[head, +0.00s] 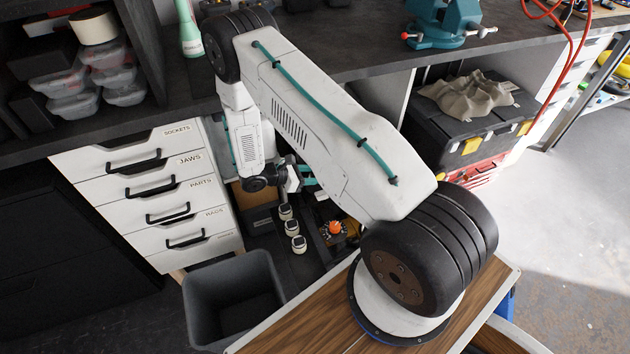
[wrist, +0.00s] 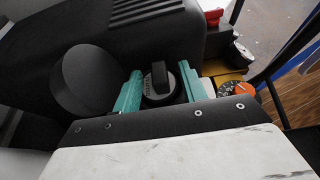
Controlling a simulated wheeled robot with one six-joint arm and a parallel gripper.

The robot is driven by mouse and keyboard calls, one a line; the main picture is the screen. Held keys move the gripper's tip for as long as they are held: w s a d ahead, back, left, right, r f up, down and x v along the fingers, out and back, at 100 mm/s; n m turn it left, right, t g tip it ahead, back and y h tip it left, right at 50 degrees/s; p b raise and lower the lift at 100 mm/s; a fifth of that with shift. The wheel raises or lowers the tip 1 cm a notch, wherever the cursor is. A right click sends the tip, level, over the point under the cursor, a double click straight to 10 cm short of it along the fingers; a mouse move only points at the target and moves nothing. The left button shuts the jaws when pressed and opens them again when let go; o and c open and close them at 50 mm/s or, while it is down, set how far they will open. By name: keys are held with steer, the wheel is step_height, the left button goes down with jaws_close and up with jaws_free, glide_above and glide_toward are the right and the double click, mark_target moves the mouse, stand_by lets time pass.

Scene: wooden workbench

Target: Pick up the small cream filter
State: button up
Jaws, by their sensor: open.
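Several small cream cylinders with dark bands stand in a row on the low dark surface in the head view; the back one (head: 285,211), middle one (head: 291,228) and front one (head: 299,244) show. I cannot tell which is the small cream filter. My gripper (head: 307,182) is just behind and right of the row, partly hidden by my arm. In the wrist view my gripper (wrist: 163,88) has its teal fingers apart, on either side of a round black piece with a raised bar (wrist: 160,82). Contact is unclear, and no cream surface shows clearly between the fingers.
An orange dial-like piece (head: 335,227) lies right of the row and also shows in the wrist view (wrist: 236,89). A grey bin (head: 230,290) stands in front. White labelled drawers (head: 150,195) are at left. The dark workbench (head: 350,35) overhangs behind.

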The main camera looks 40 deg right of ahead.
jaws_close()
steer(key=shift+r, duration=0.15)
